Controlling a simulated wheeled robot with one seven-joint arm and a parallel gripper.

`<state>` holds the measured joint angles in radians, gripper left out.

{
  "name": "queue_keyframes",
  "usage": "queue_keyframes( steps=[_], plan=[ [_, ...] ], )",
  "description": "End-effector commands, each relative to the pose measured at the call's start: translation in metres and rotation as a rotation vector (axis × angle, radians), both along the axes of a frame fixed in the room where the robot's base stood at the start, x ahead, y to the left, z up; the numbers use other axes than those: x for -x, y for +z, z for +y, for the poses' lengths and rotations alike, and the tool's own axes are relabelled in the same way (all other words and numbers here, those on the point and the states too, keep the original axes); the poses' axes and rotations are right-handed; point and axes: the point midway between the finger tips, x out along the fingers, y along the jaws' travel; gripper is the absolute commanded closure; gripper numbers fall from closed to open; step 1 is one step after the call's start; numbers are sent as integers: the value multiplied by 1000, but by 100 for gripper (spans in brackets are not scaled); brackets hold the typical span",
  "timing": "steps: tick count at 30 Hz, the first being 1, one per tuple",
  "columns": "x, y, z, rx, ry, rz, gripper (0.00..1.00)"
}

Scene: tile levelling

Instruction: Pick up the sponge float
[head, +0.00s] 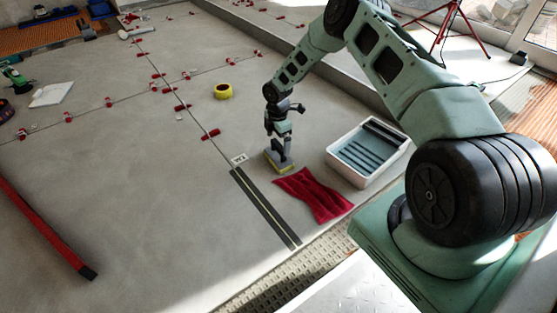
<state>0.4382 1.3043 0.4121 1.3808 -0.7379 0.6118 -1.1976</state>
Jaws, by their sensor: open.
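The sponge float (270,167) lies on the grey floor near the middle of the head view, with a grey top and a yellow layer below. My gripper (281,152) points down directly over it and hides part of it. The jaws are open. The float's handle is hard to make out between the fingers, and I cannot tell whether they touch it.
A crumpled red cloth (313,195) lies just in front of the float. A white tub (347,175) with dark slats stands to the right. Dark strips (264,207) lie front left. Red clips line the tile joints. A yellow tape roll (223,95) sits behind left.

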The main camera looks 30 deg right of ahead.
Motion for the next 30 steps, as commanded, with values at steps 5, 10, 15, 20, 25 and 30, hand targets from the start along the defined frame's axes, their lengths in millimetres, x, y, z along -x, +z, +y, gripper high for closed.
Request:
queue_keyframes(
  steps=[5, 10, 15, 20, 25, 30],
  plan=[
    [2, -29, -3, 0, 0, 1, 0],
    [1, -42, -2, -1, 0, 1, 0],
    [1, -40, -2, -1, 0, 0, 0],
    [1, -40, -2, 0, 0, 0, 28],
    [1, -40, -2, 0, 0, 0, 52],
    [1, -39, -2, 0, 0, 0, 52]
  ],
)
